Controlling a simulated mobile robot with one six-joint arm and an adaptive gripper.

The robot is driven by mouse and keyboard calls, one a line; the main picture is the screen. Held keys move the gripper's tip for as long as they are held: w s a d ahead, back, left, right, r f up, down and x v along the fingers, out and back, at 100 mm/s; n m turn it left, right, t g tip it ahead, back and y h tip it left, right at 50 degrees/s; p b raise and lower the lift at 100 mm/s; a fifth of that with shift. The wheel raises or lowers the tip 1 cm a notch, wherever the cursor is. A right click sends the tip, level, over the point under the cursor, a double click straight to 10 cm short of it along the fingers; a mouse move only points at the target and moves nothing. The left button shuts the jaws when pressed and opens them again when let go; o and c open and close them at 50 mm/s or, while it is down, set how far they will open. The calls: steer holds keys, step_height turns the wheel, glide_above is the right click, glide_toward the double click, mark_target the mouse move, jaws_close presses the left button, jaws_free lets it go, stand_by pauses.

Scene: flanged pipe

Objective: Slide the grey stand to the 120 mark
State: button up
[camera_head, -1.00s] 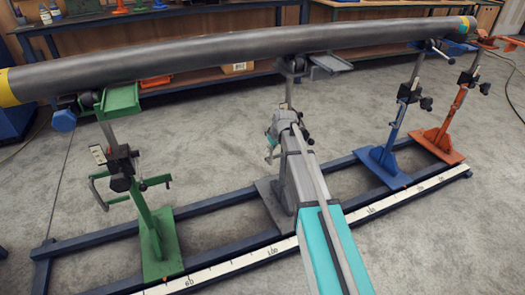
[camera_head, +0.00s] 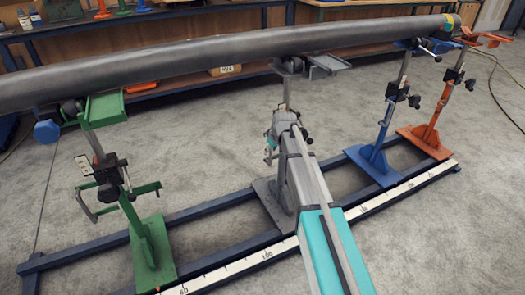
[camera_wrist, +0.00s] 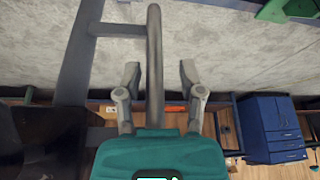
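The grey stand (camera_head: 265,194) is upright on the dark rail, its base plate a little to the right of the 100 label on the white scale (camera_head: 224,272). My arm hides the scale around the 120 mark and part of the stand. My gripper (camera_head: 283,126) is at the stand's post, below the pipe. In the wrist view, my gripper (camera_wrist: 160,75) has its fingers apart on either side of a grey post (camera_wrist: 154,60). The left finger is closer to the post; I cannot tell whether it touches. A gap shows at the right finger.
The long grey pipe (camera_head: 170,65) rests above the stands. A green stand (camera_head: 150,252) stands to the left; blue (camera_head: 373,163) and orange (camera_head: 425,139) stands are to the right. The rail (camera_head: 210,211) between grey and blue stands is partly clear. Workbenches are behind.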

steer(key=shift+w+a, duration=0.1)
steer(key=shift+w, duration=0.1)
steer(key=shift+s, duration=0.1)
steer(key=s+d+m+g+h, duration=0.1)
steer(key=s+d+m+g, duration=0.2)
steer(key=s, duration=1.2)
steer(key=s+d+m+g+h, duration=0.1)
steer(key=s+d+m, duration=0.4)
steer(key=s, duration=1.1)
step_height(320, 180, up, 36)
steer(key=n+p, duration=0.1)
steer(key=p, duration=3.6)
steer(key=shift+w+d, duration=0.15)
steer(key=shift+d, duration=0.15)
